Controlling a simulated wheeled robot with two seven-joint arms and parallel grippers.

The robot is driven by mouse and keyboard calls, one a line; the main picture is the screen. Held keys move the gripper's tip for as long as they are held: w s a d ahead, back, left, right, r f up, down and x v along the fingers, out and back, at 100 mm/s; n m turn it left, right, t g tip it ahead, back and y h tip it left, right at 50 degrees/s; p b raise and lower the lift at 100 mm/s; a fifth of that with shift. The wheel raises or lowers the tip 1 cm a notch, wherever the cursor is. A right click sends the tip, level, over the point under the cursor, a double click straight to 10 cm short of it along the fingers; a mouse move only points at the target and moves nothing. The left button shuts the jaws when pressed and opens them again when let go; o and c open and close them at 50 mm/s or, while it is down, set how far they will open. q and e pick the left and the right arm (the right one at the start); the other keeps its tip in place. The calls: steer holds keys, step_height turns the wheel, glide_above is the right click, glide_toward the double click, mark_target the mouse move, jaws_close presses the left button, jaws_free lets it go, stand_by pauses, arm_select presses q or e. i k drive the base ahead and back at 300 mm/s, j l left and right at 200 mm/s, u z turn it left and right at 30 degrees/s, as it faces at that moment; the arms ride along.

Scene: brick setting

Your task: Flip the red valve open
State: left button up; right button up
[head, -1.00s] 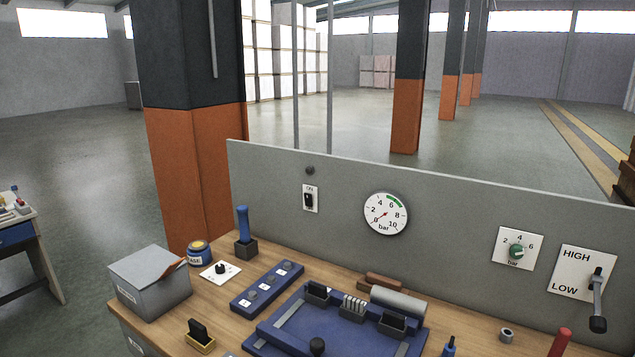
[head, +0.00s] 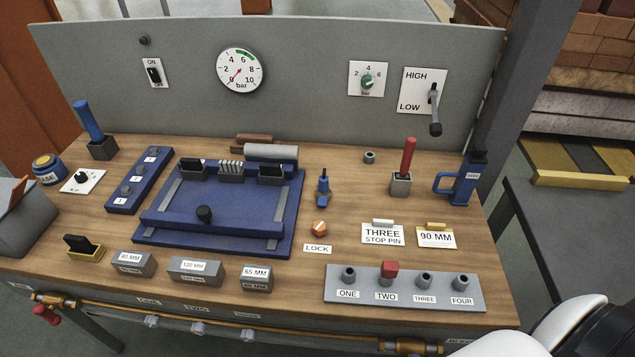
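The red valve (head: 46,314) is at the lower left of the head view, below the bench's front edge. Its red handle hangs down and to the left from a brass fitting at the left end of a copper-coloured pipe (head: 215,327). The handle is small here, and I cannot tell its exact angle to the pipe. Neither gripper is in view. A white and black part of my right arm shows at the bottom right corner, far from the valve.
The wooden bench top (head: 335,200) holds a blue fixture (head: 215,241), labelled grey blocks, a grey strip of numbered holes (head: 405,301) and a grey box (head: 18,225) at the left edge. A grey panel (head: 300,60) with gauge, switch and lever stands behind. A table (head: 570,215) stands at right.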

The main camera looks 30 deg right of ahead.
mark_target(41, 310)
steer(key=u, duration=1.2)
